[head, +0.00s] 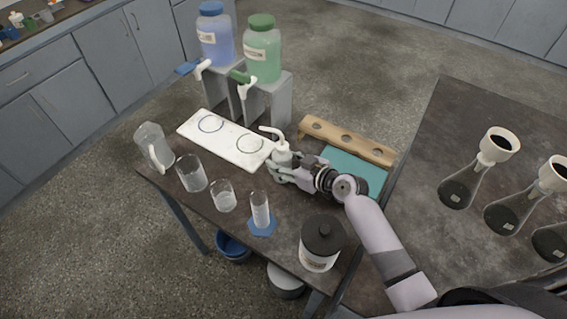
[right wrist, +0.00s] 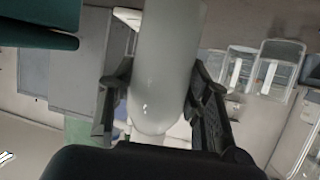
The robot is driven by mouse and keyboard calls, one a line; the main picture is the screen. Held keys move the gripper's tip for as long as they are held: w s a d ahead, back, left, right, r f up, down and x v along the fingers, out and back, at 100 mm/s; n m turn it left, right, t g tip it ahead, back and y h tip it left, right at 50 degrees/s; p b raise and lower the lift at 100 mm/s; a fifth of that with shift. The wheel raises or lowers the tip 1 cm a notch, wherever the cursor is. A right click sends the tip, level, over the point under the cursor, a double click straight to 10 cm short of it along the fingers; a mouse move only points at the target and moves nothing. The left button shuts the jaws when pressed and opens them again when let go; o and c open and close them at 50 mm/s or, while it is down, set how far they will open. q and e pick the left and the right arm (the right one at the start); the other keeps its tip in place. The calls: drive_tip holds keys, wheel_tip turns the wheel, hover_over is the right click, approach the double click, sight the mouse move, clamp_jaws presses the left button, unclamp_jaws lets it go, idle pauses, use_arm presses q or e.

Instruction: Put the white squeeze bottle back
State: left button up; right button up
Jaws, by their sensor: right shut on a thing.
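The white squeeze bottle (head: 281,156) stands upright near the middle of the small dark table, its bent spout pointing left. It also shows in the right wrist view (right wrist: 166,62) as a pale rounded body between the two dark fingers. My right gripper (head: 281,174) is shut around the bottle from the near right side. The bottle's lower part is hidden by the gripper in the head view, so I cannot tell whether it touches the table. A teal mat (head: 352,172) lies just right of the gripper, and a wooden rack (head: 347,140) with round holes stands behind it. My left gripper is not in view.
A white board (head: 225,139) with two rings lies left of the bottle. Beakers (head: 191,174), a pitcher (head: 154,147) and a cylinder (head: 260,210) line the front left. A black-lidded jar (head: 321,243) stands near my arm. Blue (head: 215,35) and green (head: 262,50) jugs stand behind.

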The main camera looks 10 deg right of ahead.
drive_tip(key=shift+f, duration=0.45)
drive_tip(key=shift+f, duration=0.1)
drive_tip(key=o, duration=0.7)
drive_tip(key=shift+o, duration=0.2)
drive_tip(key=b+v, duration=0.1)
drive_tip(key=v, duration=1.1)
drive_tip(key=shift+b, duration=0.4)
